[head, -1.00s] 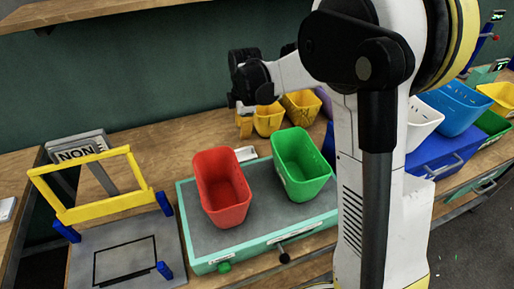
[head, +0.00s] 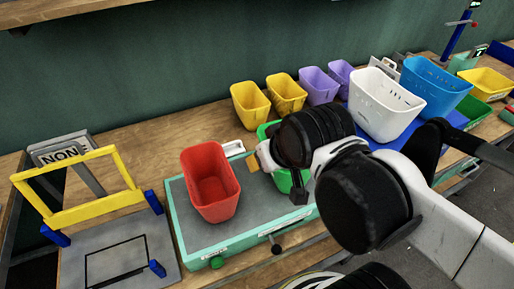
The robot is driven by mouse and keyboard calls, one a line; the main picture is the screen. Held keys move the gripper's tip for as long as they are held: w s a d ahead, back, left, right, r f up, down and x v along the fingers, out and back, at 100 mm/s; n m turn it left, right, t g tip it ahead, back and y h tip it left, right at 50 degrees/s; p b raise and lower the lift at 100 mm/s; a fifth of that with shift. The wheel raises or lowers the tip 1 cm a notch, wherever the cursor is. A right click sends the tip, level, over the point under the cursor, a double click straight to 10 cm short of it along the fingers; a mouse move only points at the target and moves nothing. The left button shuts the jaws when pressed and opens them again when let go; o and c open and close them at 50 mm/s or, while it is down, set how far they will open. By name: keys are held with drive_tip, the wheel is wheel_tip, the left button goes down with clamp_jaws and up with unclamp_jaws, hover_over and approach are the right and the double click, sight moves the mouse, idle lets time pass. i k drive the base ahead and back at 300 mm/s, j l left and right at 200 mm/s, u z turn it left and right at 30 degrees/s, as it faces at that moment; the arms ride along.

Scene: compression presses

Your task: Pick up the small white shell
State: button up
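I cannot make out a small white shell for certain. A small pale piece (head: 233,148) shows at the back rim of the grey-topped tray, behind the red bin (head: 211,182); I cannot tell what it is. The green bin (head: 283,181) stands right of the red bin and is mostly hidden by my arm, and its inside is hidden. My gripper (head: 275,175) is over or in front of the green bin, seen from behind. Its fingers are mostly covered by the wrist, so its opening and any held thing cannot be seen.
The teal-rimmed tray (head: 200,249) carries both bins. A yellow frame stand (head: 84,166) is at left. Yellow bins (head: 250,106), purple bins (head: 319,87), a white bin (head: 380,108) and a blue bin (head: 433,90) line the back right. Bench room is clear behind the red bin.

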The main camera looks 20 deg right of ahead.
sight(381, 114)
drive_tip(key=z, duration=1.45)
drive_tip(key=l+u, duration=0.15)
drive_tip(key=l, duration=0.3)
drive_tip(key=i+u, duration=0.1)
drive_tip(key=i+l, duration=0.05)
